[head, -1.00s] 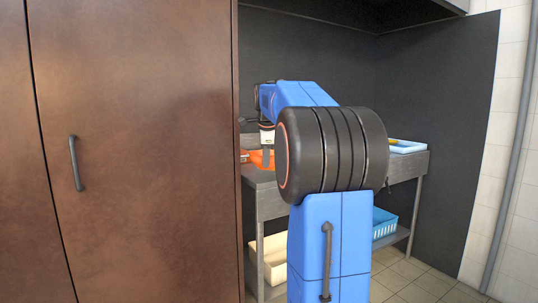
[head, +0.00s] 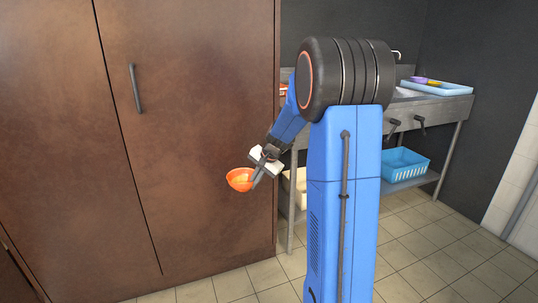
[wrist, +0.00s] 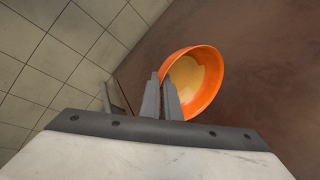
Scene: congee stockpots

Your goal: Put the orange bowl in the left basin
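The orange bowl (head: 240,179) is held in my gripper (head: 257,177) in front of the brown cabinet, clear of the floor. In the wrist view, the fingers of my gripper (wrist: 161,98) are close together at the near left rim of the orange bowl (wrist: 207,92). The bowl is tilted and its pale inside shows. The steel sink counter (head: 432,101) is at the back right, behind my arm. My arm hides most of the counter, and I cannot make out the left basin.
The brown cabinet (head: 185,120) fills the left side, close to the bowl. A light blue tray (head: 450,89) with coloured items lies on the counter. A blue basket (head: 403,165) and a cream bin (head: 300,188) are on the lower shelf. Tiled floor (head: 430,245) is open at right.

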